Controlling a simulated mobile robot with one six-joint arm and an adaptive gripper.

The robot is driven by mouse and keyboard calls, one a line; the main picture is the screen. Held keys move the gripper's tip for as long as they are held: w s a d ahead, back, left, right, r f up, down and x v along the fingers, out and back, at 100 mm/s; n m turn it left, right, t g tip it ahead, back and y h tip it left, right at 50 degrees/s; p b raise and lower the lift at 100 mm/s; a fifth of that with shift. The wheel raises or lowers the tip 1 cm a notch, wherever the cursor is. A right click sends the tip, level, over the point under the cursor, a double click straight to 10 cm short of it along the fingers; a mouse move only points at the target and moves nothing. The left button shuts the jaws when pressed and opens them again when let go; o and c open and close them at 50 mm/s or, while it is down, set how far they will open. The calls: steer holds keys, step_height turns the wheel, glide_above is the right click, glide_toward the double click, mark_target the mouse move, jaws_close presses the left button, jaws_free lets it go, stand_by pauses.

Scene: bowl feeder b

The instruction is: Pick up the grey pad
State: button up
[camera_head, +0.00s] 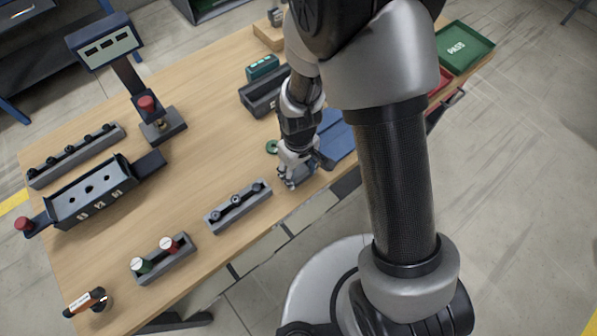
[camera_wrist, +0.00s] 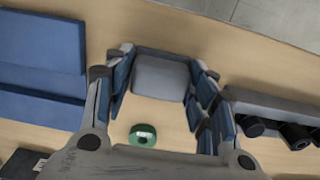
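The grey pad (camera_wrist: 160,80) lies on the wooden table in the wrist view, a rounded flat piece with a darker raised edge at its far side. My gripper (camera_wrist: 162,72) is open, with one blue-lined finger on the left of the pad and one on the right. The fingertips are close to the pad's sides; I cannot tell whether they touch it. In the head view my gripper (camera_head: 291,178) is low at the table's front edge and mostly hides the pad.
A green ring (camera_wrist: 142,134) lies near the pad. A blue tray (camera_wrist: 40,62) is on the left in the wrist view. A grey rack with black knobs (camera_wrist: 285,122) is close on the right; it also shows in the head view (camera_head: 238,208). The red and green button block (camera_head: 162,258) stands farther left.

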steer(key=shift+s, duration=0.1)
steer(key=c, duration=0.6)
